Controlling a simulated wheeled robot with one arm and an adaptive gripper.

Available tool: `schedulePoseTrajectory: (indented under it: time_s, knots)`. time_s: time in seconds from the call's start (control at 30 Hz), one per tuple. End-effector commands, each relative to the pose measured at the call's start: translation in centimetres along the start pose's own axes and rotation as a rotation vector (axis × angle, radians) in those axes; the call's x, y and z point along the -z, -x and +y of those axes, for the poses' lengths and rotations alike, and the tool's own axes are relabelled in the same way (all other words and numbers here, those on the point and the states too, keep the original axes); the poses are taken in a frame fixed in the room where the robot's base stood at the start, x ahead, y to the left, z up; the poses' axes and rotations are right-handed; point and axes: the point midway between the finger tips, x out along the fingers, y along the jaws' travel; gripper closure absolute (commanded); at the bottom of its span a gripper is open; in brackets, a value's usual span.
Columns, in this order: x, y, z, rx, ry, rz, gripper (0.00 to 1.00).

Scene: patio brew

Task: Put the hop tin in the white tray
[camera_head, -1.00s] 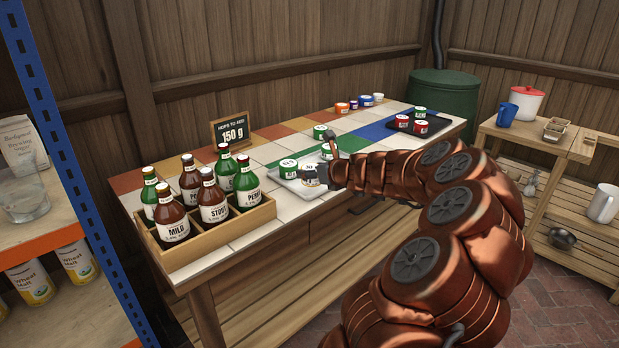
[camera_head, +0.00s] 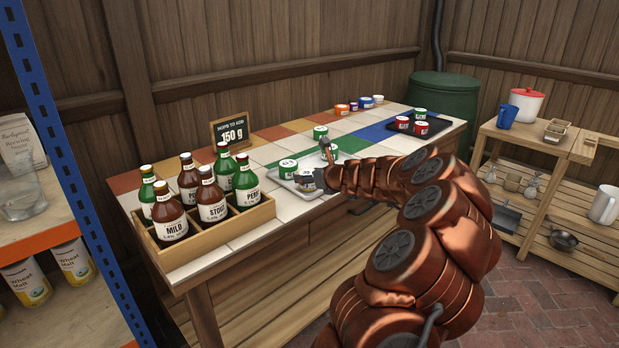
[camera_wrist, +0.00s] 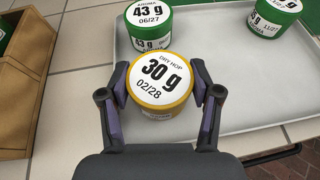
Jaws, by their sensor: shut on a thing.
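The hop tin is a yellow tin with a white lid marked DRY HOP 30 g 02/28 (camera_wrist: 162,80); in the head view it shows small at my gripper's tip (camera_head: 305,184). My gripper (camera_wrist: 163,98) is shut on it, one finger on each side. The white tray (camera_wrist: 225,80) lies under and beyond the tin; its rim also shows in the head view (camera_head: 286,187). The tin is over the tray's near part; I cannot tell whether it touches the tray. A green tin marked 43 g (camera_wrist: 149,26) and another green tin (camera_wrist: 275,17) stand in the tray.
A wooden crate of bottles (camera_head: 222,226) stands left of the tray. A green tin (camera_head: 320,133) stands behind it. A dark tray (camera_head: 436,127) with red and green tins is at the right. Several small tins (camera_head: 366,102) line the back. Bare tray floor shows right of the held tin.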

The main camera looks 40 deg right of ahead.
Motion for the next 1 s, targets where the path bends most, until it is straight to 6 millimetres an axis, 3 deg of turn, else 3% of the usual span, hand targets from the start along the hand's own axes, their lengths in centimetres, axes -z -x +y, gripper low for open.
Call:
schedulePoseTrajectory:
  time_s: [0.13, 0.17, 0.37, 0.77, 1.0]
  knots:
    - [0.3, -0.1, 0.0, 0.0, -0.002, 0.0, 0.71]
    - [0.2, -0.1, 0.0, 0.0, -0.001, 0.0, 0.34]
    - [0.2, -0.1, 0.0, 0.0, -0.001, 0.0, 0.13]
    - [0.0, 0.0, 0.0, 0.001, 0.0, 0.0, 0.12]
    - [-0.1, 2.7, -0.1, 0.002, -0.004, 0.0, 0.12]
